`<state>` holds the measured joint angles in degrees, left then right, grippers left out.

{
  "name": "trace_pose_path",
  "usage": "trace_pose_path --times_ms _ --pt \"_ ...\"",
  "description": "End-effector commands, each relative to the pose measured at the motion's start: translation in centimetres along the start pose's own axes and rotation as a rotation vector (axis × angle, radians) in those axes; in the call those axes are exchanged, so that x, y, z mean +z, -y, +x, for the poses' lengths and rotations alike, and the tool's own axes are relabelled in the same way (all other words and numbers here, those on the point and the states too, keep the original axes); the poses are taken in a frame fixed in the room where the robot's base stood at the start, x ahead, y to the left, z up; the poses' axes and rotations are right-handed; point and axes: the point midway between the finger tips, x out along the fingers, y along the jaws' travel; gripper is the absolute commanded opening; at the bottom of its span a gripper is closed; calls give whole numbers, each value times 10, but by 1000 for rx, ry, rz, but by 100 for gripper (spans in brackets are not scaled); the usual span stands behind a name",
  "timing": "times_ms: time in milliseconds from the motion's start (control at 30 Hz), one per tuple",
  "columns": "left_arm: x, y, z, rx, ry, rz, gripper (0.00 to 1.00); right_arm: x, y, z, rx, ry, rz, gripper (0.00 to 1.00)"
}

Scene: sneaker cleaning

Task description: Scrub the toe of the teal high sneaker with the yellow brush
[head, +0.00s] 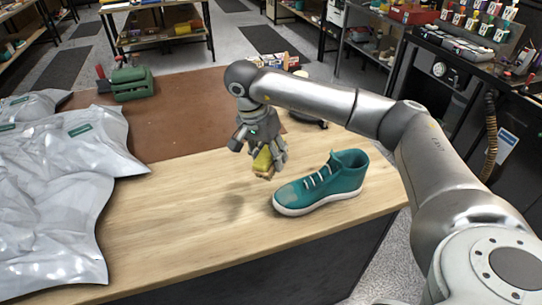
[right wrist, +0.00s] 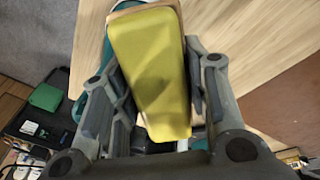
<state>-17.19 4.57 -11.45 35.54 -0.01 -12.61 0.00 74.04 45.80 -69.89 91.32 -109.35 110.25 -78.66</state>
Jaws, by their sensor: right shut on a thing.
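The teal high sneaker (head: 335,183) stands upright on the wooden table, its toe pointing left toward the front. My right gripper (head: 267,163) is shut on the yellow brush (head: 263,160) and holds it above the table, just behind and left of the toe. The brush appears apart from the shoe in the head view. In the right wrist view the yellow brush (right wrist: 150,70) fills the space between the fingers, and part of the teal sneaker (right wrist: 82,105) shows behind it. The brush's underside is mostly hidden. My left gripper is not in view.
Silvery plastic bags (head: 60,190) cover the left of the table (head: 190,240). A green vise-like tool (head: 132,82) stands at the back left on a brown mat (head: 180,105). A dark object partly shows behind the sneaker. The front middle of the table is clear.

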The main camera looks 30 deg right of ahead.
Motion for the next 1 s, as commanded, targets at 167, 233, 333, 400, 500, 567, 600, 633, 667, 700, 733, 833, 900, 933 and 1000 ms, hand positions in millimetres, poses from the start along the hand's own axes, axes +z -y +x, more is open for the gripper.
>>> trace_pose_path --times_ms 167,233,333,400,500,567,600,633,667,700,733,833,900,933,1000 --pt "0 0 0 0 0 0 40 0 0 1 0 0 0 22" --pt "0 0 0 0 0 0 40 0 0 1 0 0 0 22" --pt "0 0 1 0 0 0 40 0 0 1 0 0 0 22" --pt "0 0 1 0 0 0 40 0 0 2 0 0 0 22" --pt "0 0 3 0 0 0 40 0 0 4 1 0 1 22" --pt "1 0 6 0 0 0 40 0 0 8 1 1 1 22" --pt "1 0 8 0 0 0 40 0 0 10 1 1 1 22" --pt "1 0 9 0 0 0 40 -1 0 12 1 1 1 22" --pt "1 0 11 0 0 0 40 -1 1 15 2 1 1 22" --pt "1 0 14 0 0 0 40 -1 1 19 2 2 1 22" --pt "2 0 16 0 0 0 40 -1 1 22 2 2 1 22" --pt "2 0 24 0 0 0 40 -2 1 33 4 3 1 22" --pt "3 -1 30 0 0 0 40 -3 1 41 6 4 2 22" --pt "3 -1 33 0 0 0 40 -3 1 45 6 4 2 22" --pt "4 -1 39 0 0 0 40 -4 2 53 7 5 2 22"
